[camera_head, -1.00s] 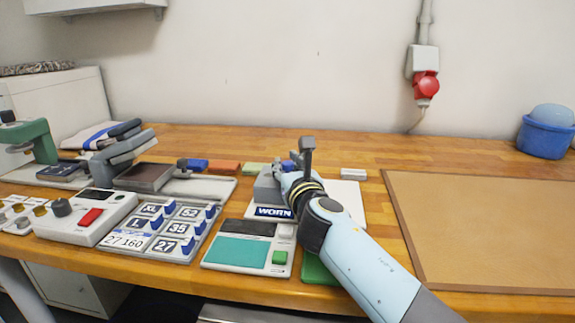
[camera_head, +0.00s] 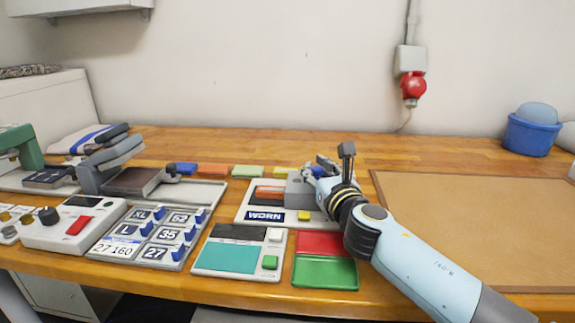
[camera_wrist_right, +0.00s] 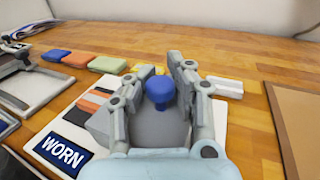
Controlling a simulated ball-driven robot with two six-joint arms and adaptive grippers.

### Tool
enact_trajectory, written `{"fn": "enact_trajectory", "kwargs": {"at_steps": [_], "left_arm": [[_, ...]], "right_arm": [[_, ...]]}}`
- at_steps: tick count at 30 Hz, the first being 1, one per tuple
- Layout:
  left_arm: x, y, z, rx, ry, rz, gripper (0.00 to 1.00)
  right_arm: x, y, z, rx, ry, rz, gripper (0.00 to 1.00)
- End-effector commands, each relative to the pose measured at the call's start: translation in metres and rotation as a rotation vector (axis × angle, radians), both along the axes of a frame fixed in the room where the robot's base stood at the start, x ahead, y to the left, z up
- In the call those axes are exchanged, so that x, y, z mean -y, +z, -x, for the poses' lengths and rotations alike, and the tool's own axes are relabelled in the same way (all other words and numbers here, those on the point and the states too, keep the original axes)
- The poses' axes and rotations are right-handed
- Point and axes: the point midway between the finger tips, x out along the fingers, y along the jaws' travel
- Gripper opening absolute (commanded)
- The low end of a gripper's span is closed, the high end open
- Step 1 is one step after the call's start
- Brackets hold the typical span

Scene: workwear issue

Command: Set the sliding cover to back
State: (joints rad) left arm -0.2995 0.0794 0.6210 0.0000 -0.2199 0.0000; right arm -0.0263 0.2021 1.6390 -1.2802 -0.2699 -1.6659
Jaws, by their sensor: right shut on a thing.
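The sliding cover (camera_head: 297,190) is a grey block on a white base (camera_head: 247,213) with a blue WORN label (camera_head: 265,216). The cover stands at the right part of the base, to the right of an uncovered orange-and-dark section (camera_head: 270,193). My right gripper (camera_head: 322,168) is shut on the cover's blue knob, and the knob (camera_wrist_right: 160,92) shows between the fingers in the right wrist view. My left gripper is not in view.
Red and green pads (camera_head: 325,272) and a scale-like device with a teal plate (camera_head: 228,257) lie in front. A size-tag board (camera_head: 148,238) and press machines (camera_head: 135,178) stand left. Coloured blocks (camera_head: 213,170) lie behind. A brown mat (camera_head: 480,220) lies right.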

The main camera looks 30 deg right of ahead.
Motion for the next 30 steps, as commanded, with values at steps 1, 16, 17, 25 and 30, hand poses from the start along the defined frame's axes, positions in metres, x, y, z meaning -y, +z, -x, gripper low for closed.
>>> {"fn": "enact_trajectory", "kwargs": {"at_steps": [1, 16, 17, 25, 30], "left_arm": [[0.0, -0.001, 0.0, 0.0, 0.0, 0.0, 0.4], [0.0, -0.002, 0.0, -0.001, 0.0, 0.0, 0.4], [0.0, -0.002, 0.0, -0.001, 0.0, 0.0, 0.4], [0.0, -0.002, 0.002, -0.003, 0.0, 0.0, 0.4], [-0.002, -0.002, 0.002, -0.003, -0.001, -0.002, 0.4]], "right_arm": [[0.008, -0.006, 0.009, -0.01, 0.004, 0.0, 0.0], [0.027, -0.007, 0.025, -0.011, 0.001, -0.007, 0.0], [0.027, -0.007, 0.025, -0.011, 0.0, -0.007, 0.21], [0.028, -0.004, 0.023, -0.006, 0.001, -0.005, 0.48], [0.027, -0.003, 0.023, -0.004, 0.001, -0.003, 0.48]]}}
